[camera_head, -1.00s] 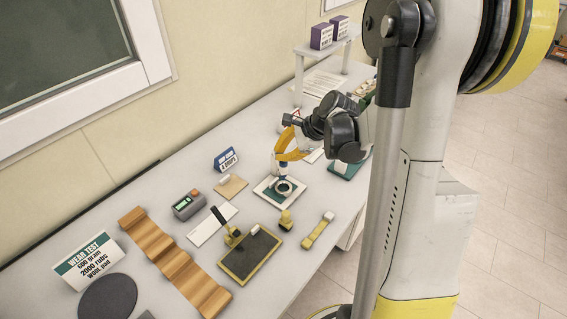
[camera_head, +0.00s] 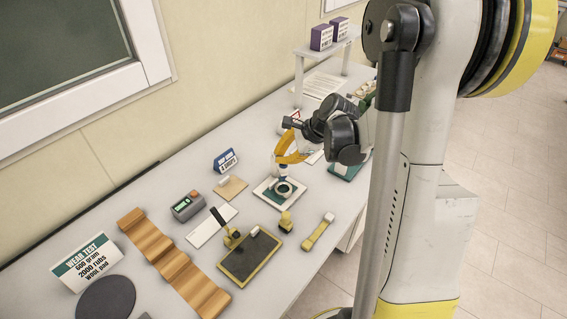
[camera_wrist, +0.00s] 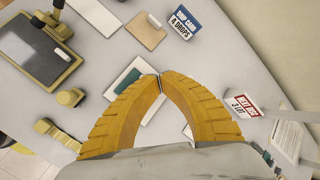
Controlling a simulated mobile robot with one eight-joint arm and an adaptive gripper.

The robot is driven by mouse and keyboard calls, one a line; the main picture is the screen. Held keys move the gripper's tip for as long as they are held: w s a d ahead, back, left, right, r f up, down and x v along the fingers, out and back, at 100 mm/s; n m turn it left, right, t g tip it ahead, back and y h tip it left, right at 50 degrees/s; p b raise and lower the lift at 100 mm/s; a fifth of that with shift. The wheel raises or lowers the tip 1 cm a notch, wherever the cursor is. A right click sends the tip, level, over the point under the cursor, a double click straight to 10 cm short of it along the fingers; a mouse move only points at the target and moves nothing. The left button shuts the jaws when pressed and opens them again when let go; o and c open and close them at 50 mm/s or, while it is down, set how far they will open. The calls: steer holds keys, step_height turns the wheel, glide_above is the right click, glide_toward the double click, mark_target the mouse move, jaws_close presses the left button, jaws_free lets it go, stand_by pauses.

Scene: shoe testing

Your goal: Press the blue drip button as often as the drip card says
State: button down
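The drip card (camera_head: 226,160) is a small blue-and-white sign that reads "4 DROPS"; it also shows in the wrist view (camera_wrist: 181,20). The drip stand (camera_head: 283,188) has a ring on a teal and white base. A small blue part (camera_head: 283,171), which looks like the drip button, shows above the ring, directly under my fingertips. My gripper (camera_head: 280,160) has yellow-orange fingers pointing down; in the wrist view its tips (camera_wrist: 160,78) meet, with nothing seen between them. The tips hide the button in the wrist view. I cannot tell whether they touch it or how far it is pressed.
A grey device (camera_head: 187,205) with a small screen, a tan pad (camera_head: 230,187) and a white plate (camera_head: 212,226) lie to the left. A dark framed pad (camera_head: 250,256) and yellow parts (camera_head: 286,221) stand in front. A red-and-white sign (camera_wrist: 240,105) is at right in the wrist view.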

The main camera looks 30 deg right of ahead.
stand_by(0.5)
steer(key=shift+r+p, duration=0.5)
steer(key=shift+r, duration=0.25)
steer(key=shift+r+p, duration=1.75)
steer(key=shift+r, duration=0.8)
step_height(320, 180, up, 4)
steer(key=p, duration=0.4)
steer(key=shift+f, duration=0.15)
steer(key=shift+f, duration=0.1)
step_height(320, 180, down, 9)
steer(key=b, duration=0.6)
steer(key=shift+r, duration=0.2)
